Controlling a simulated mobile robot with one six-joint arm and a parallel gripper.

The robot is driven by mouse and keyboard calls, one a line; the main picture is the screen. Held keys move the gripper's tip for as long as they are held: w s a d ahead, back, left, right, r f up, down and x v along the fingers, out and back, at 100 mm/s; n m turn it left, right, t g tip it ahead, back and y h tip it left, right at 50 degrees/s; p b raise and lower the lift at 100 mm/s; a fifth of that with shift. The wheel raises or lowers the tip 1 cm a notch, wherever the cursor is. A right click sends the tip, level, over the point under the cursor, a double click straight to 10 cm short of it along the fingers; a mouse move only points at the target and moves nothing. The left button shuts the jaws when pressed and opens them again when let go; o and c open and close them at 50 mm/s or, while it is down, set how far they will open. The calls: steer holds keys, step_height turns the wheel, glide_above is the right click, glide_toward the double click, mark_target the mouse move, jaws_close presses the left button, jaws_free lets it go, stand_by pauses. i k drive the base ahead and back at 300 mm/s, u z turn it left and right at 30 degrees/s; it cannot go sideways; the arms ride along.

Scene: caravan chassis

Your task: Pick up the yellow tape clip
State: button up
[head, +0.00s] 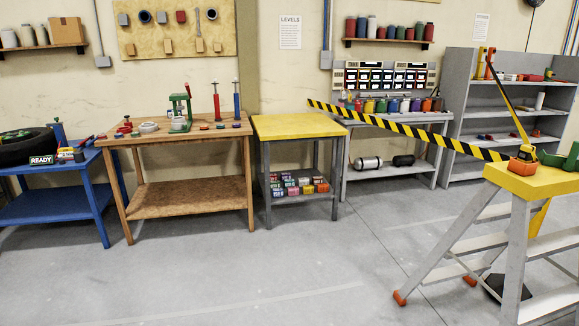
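A thin yellow strip (508,95) rises from there to the upper left, in front of the grey shelf. Which of these is the tape clip I cannot tell. My gripper is not in view.
The step stand (558,181) has splayed legs with orange feet. A yellow-topped table (298,126), a wooden bench (180,140) and a blue table (55,207) line the wall. A grey shelf (500,115) stands behind. The grey floor (250,285) in front is clear.

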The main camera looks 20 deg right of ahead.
mark_target(526, 154)
steer(key=z, duration=0.7)
steer(key=i, duration=1)
steer(key=z, duration=0.5)
